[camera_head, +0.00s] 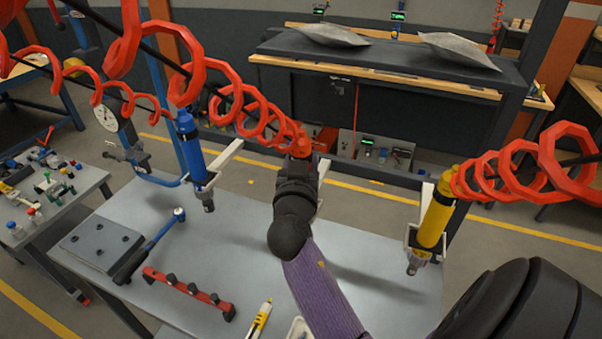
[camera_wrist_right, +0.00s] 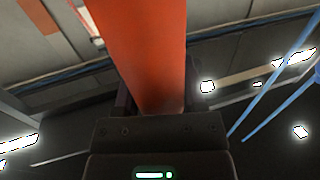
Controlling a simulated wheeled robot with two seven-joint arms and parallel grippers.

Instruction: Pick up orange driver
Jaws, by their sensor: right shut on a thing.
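The orange driver (camera_head: 300,143) hangs from a red coiled hose in the middle of the head view. Only its orange top shows there; the rest is hidden behind my right gripper (camera_head: 302,164). In the right wrist view the orange driver (camera_wrist_right: 152,50) is a wide orange cylinder running down between the dark fingers of my right gripper (camera_wrist_right: 152,100). The gripper is shut on it. The driver's lower end is out of sight. My left gripper is not in view.
A blue driver (camera_head: 191,150) hangs left and a yellow driver (camera_head: 434,220) right, each by a bracket with a coiled hose. Below is a grey table (camera_head: 378,290) with a red rack (camera_head: 188,293), a torque wrench (camera_head: 150,246) and a dark plate (camera_head: 101,243). A conveyor (camera_head: 380,60) carries sacks behind.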

